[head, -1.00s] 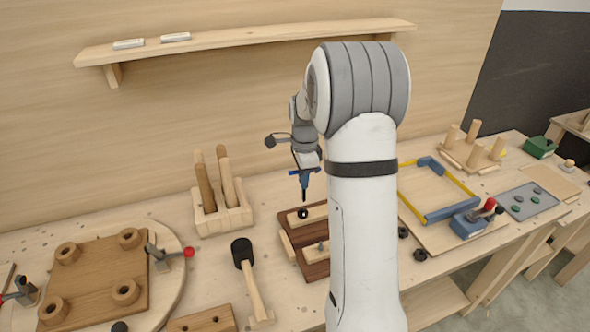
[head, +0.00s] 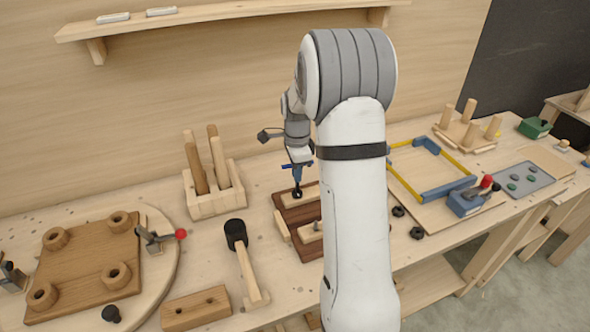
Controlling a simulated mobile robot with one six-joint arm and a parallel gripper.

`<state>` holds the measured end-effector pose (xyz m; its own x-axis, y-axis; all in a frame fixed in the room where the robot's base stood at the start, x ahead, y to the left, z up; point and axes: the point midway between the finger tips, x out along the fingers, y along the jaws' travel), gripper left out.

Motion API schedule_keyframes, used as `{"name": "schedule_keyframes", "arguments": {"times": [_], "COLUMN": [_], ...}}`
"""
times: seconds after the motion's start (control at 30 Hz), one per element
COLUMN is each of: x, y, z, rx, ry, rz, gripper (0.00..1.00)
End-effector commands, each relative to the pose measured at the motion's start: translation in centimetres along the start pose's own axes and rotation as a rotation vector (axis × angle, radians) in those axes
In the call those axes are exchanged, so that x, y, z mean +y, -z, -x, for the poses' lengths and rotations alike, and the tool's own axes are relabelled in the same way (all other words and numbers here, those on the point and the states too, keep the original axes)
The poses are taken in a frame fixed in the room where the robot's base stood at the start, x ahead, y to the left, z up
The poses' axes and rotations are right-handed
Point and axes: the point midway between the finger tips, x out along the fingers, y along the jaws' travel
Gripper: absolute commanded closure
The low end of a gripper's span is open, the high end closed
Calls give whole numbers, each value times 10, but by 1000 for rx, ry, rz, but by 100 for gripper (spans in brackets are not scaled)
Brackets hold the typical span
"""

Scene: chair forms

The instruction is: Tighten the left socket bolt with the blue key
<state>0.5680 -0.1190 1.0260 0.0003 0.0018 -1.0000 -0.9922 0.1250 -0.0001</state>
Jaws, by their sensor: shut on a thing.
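My gripper (head: 298,165) is shut on the blue key (head: 297,176) and holds it upright, pointing down. The key's lower end is at the dark round bolt head (head: 298,193) at the left of the dark brown wooden fixture (head: 287,203); I cannot tell whether it is seated in the socket. A pale strip lies across the fixture, and a second bolt-like piece (head: 317,225) shows nearer the front. My arm hides the fixture's right side.
A wooden holder (head: 200,206) with upright handles stands to the left. A black-headed mallet (head: 236,235) lies in front of it. A round board with a brown plate (head: 90,268) and clamps is at far left. A blue and yellow frame (head: 450,188) lies right of my arm.

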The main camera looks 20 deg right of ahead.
Motion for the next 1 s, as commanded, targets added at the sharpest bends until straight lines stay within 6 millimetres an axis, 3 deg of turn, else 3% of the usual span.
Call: {"name": "schedule_keyframes", "arguments": {"times": [0.1, 1.0], "x": [0, -1], "y": [0, 1], "z": [-5, -5], "rx": [0, 1], "ry": [0, 3], "rz": [-40, -1226], "gripper": [100, 100]}}
